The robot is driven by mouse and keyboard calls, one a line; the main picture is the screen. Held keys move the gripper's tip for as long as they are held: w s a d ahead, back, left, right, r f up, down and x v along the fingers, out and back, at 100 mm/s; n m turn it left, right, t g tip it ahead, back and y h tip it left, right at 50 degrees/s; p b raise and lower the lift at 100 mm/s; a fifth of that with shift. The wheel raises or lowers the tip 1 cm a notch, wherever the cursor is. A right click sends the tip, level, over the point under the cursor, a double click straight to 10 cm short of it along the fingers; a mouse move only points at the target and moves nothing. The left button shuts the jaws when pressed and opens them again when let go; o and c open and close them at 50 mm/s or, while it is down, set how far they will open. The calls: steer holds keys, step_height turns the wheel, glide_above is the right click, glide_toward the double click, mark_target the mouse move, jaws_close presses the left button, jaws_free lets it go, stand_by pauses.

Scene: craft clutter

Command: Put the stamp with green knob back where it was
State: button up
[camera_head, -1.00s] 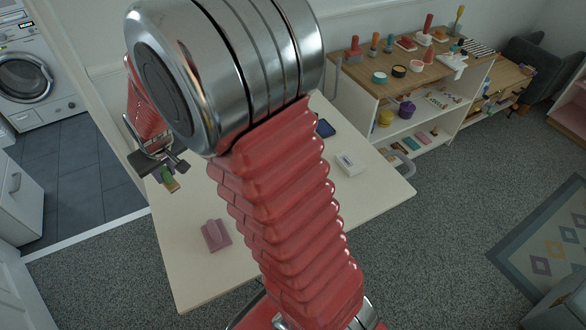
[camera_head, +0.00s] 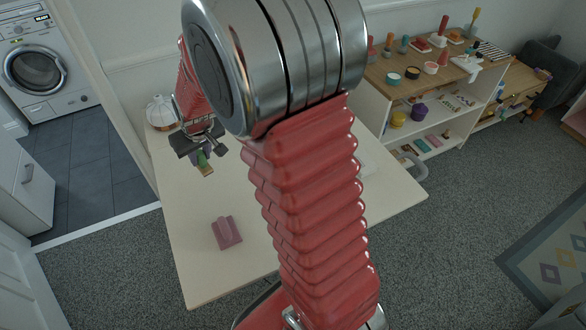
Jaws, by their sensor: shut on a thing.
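My gripper (camera_head: 202,147) is shut on the stamp with green knob (camera_head: 203,160), whose green knob and brown lower part show just below the fingers. It holds the stamp over the left part of the cream table (camera_head: 200,285); I cannot tell how high above the top it is. A pink stamp-like block (camera_head: 226,232) sits on the table nearer to me, apart from the gripper. My red arm hides much of the middle of the table.
A white and copper round thing (camera_head: 161,112) stands at the table's back left, close to my gripper. A wooden-topped shelf (camera_head: 385,80) with several stamps and small pots stands at the back right. The table's front left part is clear around the pink block.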

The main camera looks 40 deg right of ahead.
steer(key=s+d+m, duration=0.1)
steer(key=s+d, duration=0.2)
steer(key=d, duration=0.5)
steer(key=s+d+m, duration=0.1)
steer(key=s+d, duration=0.3)
steer(key=d, duration=0.5)
steer(key=s+d+h, duration=0.1)
steer(key=s+d, duration=0.2)
steer(key=d, duration=0.6)
steer(key=shift+s+d+f+m, duration=0.2)
steer(key=shift+d+f+m, duration=0.05)
steer(key=shift+f+m, duration=0.2)
step_height(320, 180, down, 6)
steer(key=shift+f, duration=0.1)
steer(key=shift+f, duration=1.9)
